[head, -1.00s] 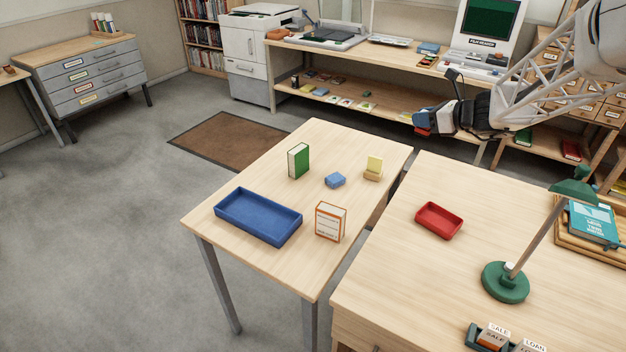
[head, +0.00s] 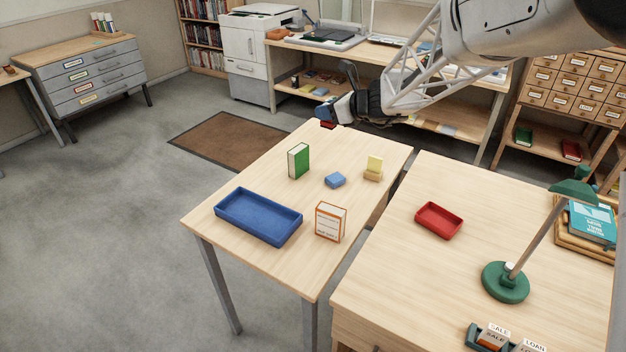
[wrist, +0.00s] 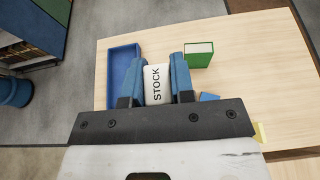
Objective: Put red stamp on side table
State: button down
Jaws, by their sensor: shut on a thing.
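My gripper (head: 325,113) is shut on the red stamp (head: 328,124), whose red lower part shows below the blue fingers in the head view. In the wrist view, the stamp's white top (wrist: 157,85), marked STOCK, sits between the two blue fingers (wrist: 158,80). The gripper and stamp are in the air near the far edge of the left wooden table, apparently the side table (head: 265,180). That table also fills much of the wrist view (wrist: 262,60).
On that table are a blue tray (head: 228,218), a green book (head: 300,161), a blue block (head: 335,180), a yellow item (head: 373,170) and an orange-edged box (head: 330,222). The desk at right bears a red tray (head: 422,225) and a green lamp (head: 505,283). Bare tabletop lies between the items.

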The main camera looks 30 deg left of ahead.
notch_tip(320, 180, down, 18)
jog(key=s+a, duration=0.1)
jog(key=a, duration=0.1)
jog(key=shift+s, duration=0.25)
jog(key=shift+a+f, duration=0.1)
jog(key=shift+f, duration=3)
jog(key=shift+f, duration=1.85)
jog(key=shift+f, duration=0.2)
jog(key=c, duration=1)
grip_release()
